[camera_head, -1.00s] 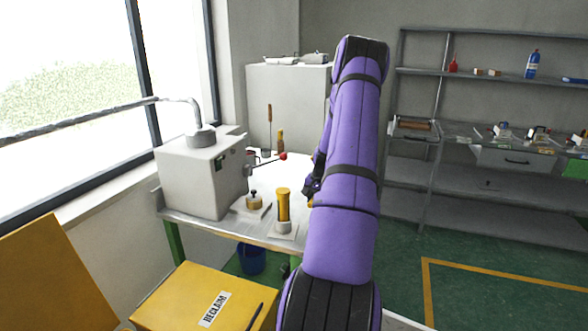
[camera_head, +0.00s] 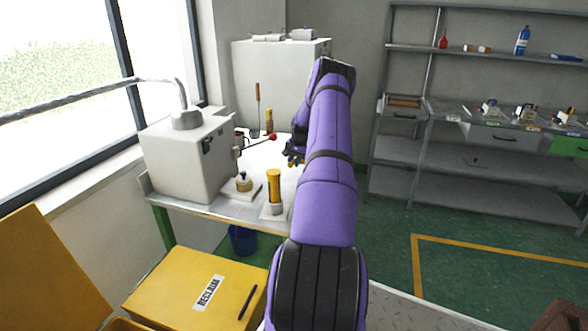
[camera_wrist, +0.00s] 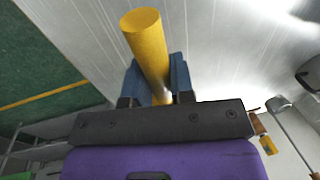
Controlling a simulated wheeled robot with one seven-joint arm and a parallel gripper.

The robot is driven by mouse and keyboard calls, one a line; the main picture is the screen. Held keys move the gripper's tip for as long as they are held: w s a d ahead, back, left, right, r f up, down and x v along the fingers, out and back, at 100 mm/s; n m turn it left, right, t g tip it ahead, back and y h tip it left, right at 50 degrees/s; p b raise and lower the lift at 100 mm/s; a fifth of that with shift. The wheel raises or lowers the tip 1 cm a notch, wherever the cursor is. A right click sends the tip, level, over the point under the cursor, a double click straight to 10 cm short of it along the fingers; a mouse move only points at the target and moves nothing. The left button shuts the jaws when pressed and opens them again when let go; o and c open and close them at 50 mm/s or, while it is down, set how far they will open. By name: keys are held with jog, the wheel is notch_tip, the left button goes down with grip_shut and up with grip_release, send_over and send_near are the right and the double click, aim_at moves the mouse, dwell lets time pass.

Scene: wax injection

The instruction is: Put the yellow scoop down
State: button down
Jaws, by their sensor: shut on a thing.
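My gripper (camera_wrist: 158,80) is shut on the yellow scoop (camera_wrist: 146,40) in the wrist view. A plain yellow cylindrical part of it rises between the two blue fingers; the rest of its shape is hidden. The pale worktable (camera_wrist: 205,40) shows behind it, and I cannot tell whether the scoop touches it. In the head view my gripper (camera_head: 294,154) is over the right edge of the worktable (camera_head: 222,207), partly hidden by my purple arm, with a small bit of yellow beside it.
A grey machine (camera_head: 190,158) with a red-knobbed lever stands on the table's left. A yellow cylinder on a pale base (camera_head: 274,188) and a small brass-coloured pot (camera_head: 243,183) stand near the front. A yellow box (camera_head: 195,285) is in front. Shelves (camera_head: 480,125) stand at right.

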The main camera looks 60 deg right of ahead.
jog(key=shift+w+d, duration=0.2)
jog(key=shift+f, duration=1.75)
jog(key=c, duration=1)
grip_release()
jog(key=shift+f, duration=0.15)
jog(key=r, duration=0.4)
jog(key=s+r, duration=0.1)
jog(key=r, duration=0.3)
jog(key=s+r, duration=0.1)
jog(key=r, duration=0.3)
jog(key=shift+s+d, duration=0.1)
